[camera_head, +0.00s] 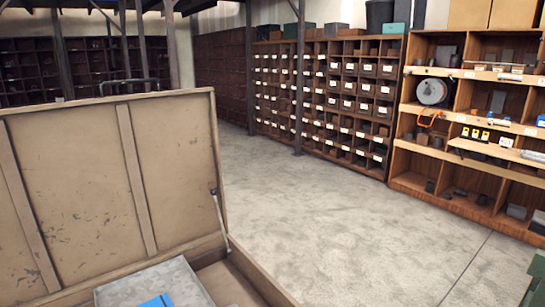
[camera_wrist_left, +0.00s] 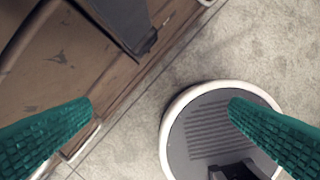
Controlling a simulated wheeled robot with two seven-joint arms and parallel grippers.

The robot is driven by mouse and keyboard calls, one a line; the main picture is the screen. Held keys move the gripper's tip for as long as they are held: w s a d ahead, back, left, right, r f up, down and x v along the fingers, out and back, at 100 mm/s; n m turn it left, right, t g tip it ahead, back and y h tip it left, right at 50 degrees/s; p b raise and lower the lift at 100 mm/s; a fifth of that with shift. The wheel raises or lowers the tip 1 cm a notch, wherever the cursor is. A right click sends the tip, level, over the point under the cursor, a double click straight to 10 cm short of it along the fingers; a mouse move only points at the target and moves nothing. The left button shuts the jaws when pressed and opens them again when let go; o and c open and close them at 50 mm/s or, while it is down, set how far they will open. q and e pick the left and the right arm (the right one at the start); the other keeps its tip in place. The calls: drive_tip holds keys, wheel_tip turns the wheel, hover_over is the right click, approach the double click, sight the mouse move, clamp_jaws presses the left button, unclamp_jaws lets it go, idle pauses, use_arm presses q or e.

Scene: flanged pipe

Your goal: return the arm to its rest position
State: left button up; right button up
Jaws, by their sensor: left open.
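My left gripper (camera_wrist_left: 160,105) shows in the left wrist view as two green, ribbed fingers, one from each side. Neither arm and neither gripper shows in the head view. My right gripper is in no frame. No flanged pipe can be made out in either view.
A wooden chest with its lid (camera_head: 70,180) raised stands at the left, holding a grey box (camera_head: 130,284) with a blue piece (camera_head: 157,301). Brown wood (camera_wrist_left: 60,60) lies left in the wrist view. Shelves (camera_head: 460,185) line the back; the floor (camera_head: 330,220) between is clear.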

use_arm(q)
drive_tip(key=s+a+f+b, duration=0.1)
drive_tip(key=s+f+b, duration=0.1)
drive_tip(key=s+f, duration=0.6)
drive_tip(key=s+a+f+g+b, duration=0.1)
drive_tip(key=s+a+f+b, duration=0.1)
drive_tip(key=s+f, duration=0.7)
wheel_tip(320, 180, down, 6)
